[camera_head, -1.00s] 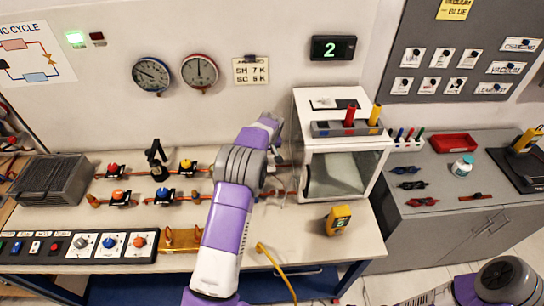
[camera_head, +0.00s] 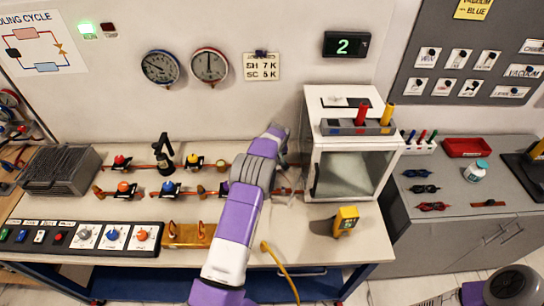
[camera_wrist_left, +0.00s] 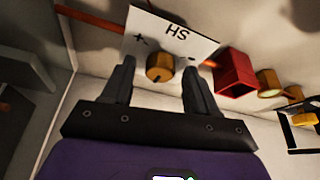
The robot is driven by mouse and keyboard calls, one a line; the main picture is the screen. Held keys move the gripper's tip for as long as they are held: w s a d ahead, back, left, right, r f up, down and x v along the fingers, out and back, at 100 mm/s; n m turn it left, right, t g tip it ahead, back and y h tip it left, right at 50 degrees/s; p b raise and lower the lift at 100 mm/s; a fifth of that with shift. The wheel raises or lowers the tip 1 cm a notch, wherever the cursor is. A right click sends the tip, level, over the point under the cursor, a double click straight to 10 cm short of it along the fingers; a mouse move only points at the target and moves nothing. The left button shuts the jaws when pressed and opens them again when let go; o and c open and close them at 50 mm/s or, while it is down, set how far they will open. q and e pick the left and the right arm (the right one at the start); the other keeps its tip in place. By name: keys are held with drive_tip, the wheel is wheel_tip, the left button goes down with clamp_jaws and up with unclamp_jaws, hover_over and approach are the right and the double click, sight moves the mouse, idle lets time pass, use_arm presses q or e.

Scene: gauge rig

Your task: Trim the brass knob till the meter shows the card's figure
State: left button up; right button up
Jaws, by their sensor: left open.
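The brass knob (camera_wrist_left: 159,67) sits on a white plate (camera_wrist_left: 172,38) marked "SH" and "+", upside down in the left wrist view. My left gripper (camera_wrist_left: 160,66) is open, with one finger on each side of the knob; I cannot tell if they touch it. In the head view my left forearm hides the knob and most of the gripper. The digital meter (camera_head: 346,46) on the wall shows a green 2. The card (camera_head: 262,67) on the wall reads SH 7 K and SC 5 K. My right gripper is out of view.
A red block (camera_wrist_left: 235,72) and other brass parts (camera_wrist_left: 268,83) stand right of the knob in the wrist view. A glass-fronted cabinet (camera_head: 312,125) stands right of my arm. A yellow handheld device (camera_head: 346,219) lies in front. Two round gauges (camera_head: 160,68) hang on the wall.

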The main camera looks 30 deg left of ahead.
use_arm(q)
drive_tip(key=c, duration=1)
drive_tip(key=shift+c, duration=0.2)
drive_tip(key=m+h+b, duration=0.1)
drive_tip(key=m+b, duration=0.1)
drive_tip(key=m, duration=0.1)
drive_tip(key=shift+a+m+t, duration=0.1)
drive_tip(key=shift+m+t, duration=0.2)
drive_tip(key=shift+t, duration=0.1)
drive_tip(key=shift+m+h+b, duration=0.8)
drive_tip(key=shift+m+h, duration=0.1)
drive_tip(key=shift+m, duration=1.2)
drive_tip(key=o, duration=1)
